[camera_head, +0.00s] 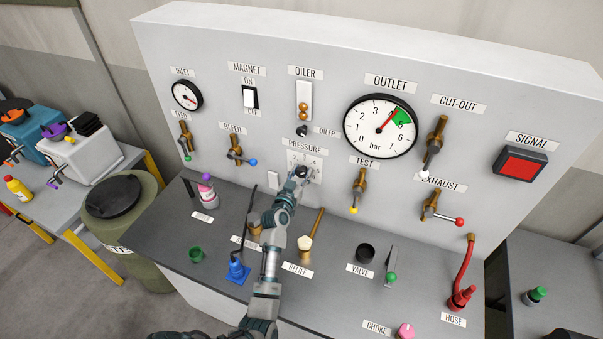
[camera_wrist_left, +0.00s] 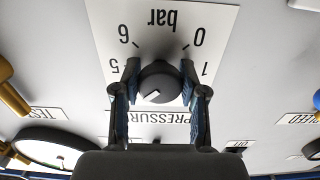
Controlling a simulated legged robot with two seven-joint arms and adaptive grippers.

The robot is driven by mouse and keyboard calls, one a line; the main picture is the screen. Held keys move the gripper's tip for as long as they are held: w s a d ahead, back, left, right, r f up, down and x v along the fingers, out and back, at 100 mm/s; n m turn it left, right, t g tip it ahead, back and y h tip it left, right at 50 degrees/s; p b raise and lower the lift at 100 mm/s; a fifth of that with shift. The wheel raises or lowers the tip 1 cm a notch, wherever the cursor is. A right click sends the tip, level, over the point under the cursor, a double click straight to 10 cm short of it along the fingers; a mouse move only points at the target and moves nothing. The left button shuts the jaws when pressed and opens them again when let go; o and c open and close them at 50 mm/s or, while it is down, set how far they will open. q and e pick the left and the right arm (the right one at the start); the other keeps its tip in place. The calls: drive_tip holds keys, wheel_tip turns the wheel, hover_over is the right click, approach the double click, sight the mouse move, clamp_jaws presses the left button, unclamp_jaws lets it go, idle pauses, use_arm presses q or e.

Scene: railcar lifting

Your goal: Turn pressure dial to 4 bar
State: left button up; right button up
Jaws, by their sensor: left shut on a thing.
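The dark pressure dial (camera_head: 303,171) sits on a white scale plate under the PRESSURE label on the panel. My left gripper (camera_head: 297,178) reaches up to it and is shut on it. In the left wrist view, which is upside down, the knob (camera_wrist_left: 160,82) is between my two fingers (camera_wrist_left: 160,72). Its white pointer mark points to the picture's lower left, between the bottom and the 5. The 0, 1, 5 and 6 show; the other numbers are hidden there. The outlet gauge (camera_head: 379,137) has its red needle near 4, at the green sector's edge. My right gripper is not in view.
The test valve (camera_head: 358,190) is right of the dial, and the bleed valve (camera_head: 236,151) is left. Below, the grey bench carries a blue-based lever (camera_head: 238,270), a relief lever (camera_head: 310,236) and a red hose (camera_head: 465,275). A drum (camera_head: 120,230) stands at left.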

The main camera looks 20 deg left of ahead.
use_arm(q)
drive_tip(key=o, duration=1.2)
drive_tip(key=shift+c, duration=0.2)
drive_tip(key=s, duration=1.2)
drive_tip(key=shift+d, duration=0.35)
drive_tip(key=shift+f, duration=0.1)
